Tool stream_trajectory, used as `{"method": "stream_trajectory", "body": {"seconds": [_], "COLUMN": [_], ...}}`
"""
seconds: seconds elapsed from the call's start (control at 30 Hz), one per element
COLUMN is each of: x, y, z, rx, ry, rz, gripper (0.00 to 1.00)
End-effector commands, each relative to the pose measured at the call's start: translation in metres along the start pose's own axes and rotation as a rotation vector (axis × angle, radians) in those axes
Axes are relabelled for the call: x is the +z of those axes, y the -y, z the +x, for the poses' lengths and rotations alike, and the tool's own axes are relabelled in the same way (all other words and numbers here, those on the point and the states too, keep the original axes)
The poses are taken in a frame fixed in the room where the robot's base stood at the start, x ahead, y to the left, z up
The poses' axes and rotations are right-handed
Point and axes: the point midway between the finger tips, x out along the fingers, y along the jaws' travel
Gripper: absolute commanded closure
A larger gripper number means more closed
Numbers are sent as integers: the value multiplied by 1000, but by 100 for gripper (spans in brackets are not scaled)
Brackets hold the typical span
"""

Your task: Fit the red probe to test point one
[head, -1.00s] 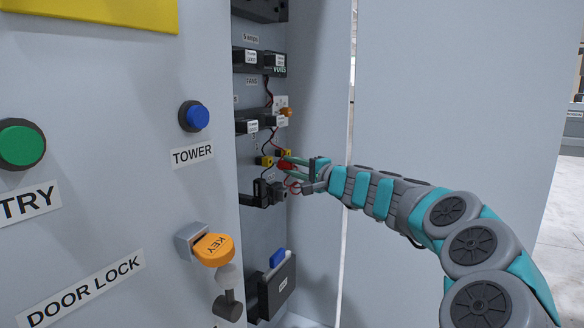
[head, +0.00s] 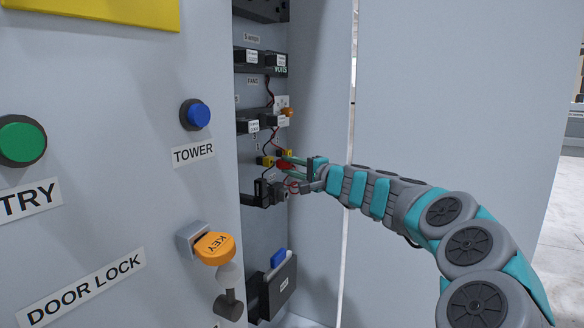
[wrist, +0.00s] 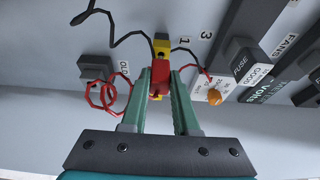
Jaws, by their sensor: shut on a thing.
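The red probe (wrist: 159,76) is between the fingertips of my gripper (wrist: 160,88) in the wrist view; the gripper is shut on it. Its far end meets or overlaps a yellow block (wrist: 162,47) beside a label "1" (wrist: 187,41); I cannot tell whether it is seated. In the head view the red probe (head: 285,165) shows small at my gripper (head: 287,163), inside the cabinet. Two yellow blocks are there, one at the left (head: 265,161) and one just above the probe (head: 286,154).
Coiled red wire (wrist: 100,95) hangs near the "OLD" label (wrist: 125,70). A black wire (wrist: 120,38) runs to the yellow block. Fuse blocks (wrist: 245,60) stand close on the right.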

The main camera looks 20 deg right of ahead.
Motion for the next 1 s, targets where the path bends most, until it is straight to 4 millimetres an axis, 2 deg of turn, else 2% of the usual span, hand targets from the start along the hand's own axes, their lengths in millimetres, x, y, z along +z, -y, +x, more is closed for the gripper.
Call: {"method": "stream_trajectory", "body": {"seconds": [0.77,0.8,1.0], "x": [7,7,6], "y": [-1,-1,0], "z": [17,17,17], "rx": [1,1,0], "ry": [1,0,0], "rz": [0,0,0], "gripper": [100,70,48]}}
